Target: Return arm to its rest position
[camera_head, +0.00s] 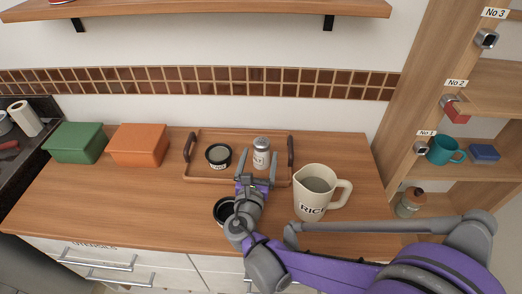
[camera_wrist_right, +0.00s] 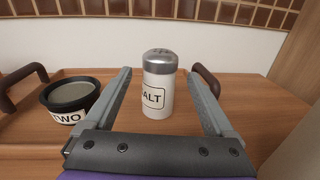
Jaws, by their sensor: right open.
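My right gripper (camera_head: 257,170) is open, its two fingers pointing away from me over the wooden tray (camera_head: 210,181). In the right wrist view the gripper (camera_wrist_right: 167,100) is open, with the salt shaker (camera_wrist_right: 159,90) showing between and beyond its fingers. The white salt shaker with a grey top (camera_head: 261,153) stands upright on the tray; I cannot tell whether a finger touches it. My right arm (camera_head: 310,262) comes in from the lower right across the counter's front. My left gripper is not in view.
A black bowl labelled TWO (camera_head: 218,157) sits on the tray. Another black bowl (camera_head: 223,211) is partly hidden by my right gripper. A RICE pitcher (camera_head: 314,192) stands close to my arm. Green (camera_head: 75,143) and orange (camera_head: 138,146) boxes stand left. Shelves (camera_head: 492,102) are at right.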

